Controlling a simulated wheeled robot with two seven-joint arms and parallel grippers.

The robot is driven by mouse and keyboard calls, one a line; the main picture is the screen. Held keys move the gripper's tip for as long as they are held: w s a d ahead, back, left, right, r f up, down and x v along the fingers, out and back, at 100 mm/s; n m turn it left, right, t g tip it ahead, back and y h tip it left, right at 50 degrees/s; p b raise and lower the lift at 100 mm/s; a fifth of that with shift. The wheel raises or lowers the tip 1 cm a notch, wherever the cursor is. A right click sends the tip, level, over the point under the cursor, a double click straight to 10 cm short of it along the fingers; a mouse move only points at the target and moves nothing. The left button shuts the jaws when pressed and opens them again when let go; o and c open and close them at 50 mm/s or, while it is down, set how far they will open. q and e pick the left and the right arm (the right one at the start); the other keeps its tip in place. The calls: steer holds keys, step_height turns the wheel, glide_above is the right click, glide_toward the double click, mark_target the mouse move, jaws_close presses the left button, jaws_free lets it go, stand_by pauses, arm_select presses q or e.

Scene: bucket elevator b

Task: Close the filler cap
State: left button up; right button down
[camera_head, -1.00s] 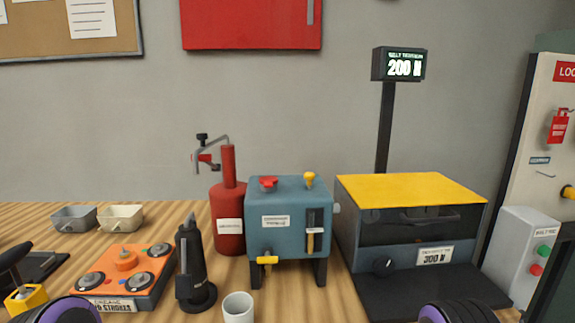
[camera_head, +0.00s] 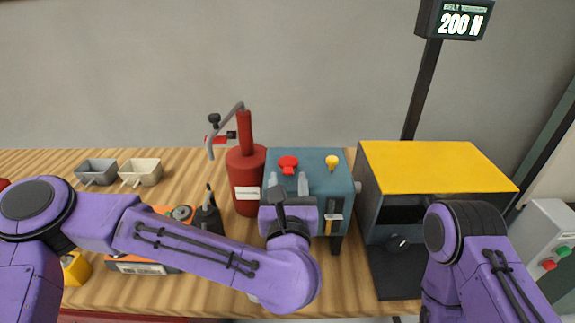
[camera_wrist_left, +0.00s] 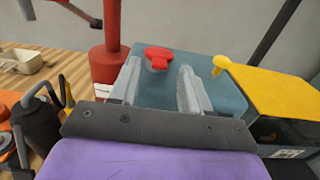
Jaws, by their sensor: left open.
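A blue box (camera_head: 311,162) stands on the bench with two fittings on its top: a red cap-like piece (camera_head: 288,163) on the left and a yellow knob (camera_head: 332,162) on the right. No label marks either as the filler cap. My left gripper (camera_head: 290,182) is open and empty over the box's near top edge, its fingers pointing at the red piece. In the left wrist view the red piece (camera_wrist_left: 157,57) shows ahead, between the two fingertips (camera_wrist_left: 158,70). I cannot tell whether they touch it. My right arm is at the right; its gripper is out of view.
A red canister (camera_head: 246,170) with a bent grey pipe stands close left of the box. A yellow-topped machine (camera_head: 430,165) stands close on the right. A display post (camera_head: 423,90) rises behind it. Two small trays (camera_head: 97,171) sit at the far left.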

mark_target(288, 174)
arm_select(q)
steer(key=w, duration=0.3)
steer(key=shift+w+f+p, duration=0.25)
steer(key=shift+w+p, duration=0.05)
steer(key=shift+w, duration=0.05)
steer(key=shift+s+r, duration=0.15)
steer(key=shift+s, duration=0.15)
jaws_close()
steer(key=f+b, duration=0.1)
steer(key=b, duration=0.2)
steer(key=shift+f+t, duration=0.1)
steer(key=shift+t, duration=0.2)
steer(key=shift+b, duration=0.4)
steer(key=shift+r, duration=0.3)
jaws_free()
steer(key=shift+w, duration=0.1)
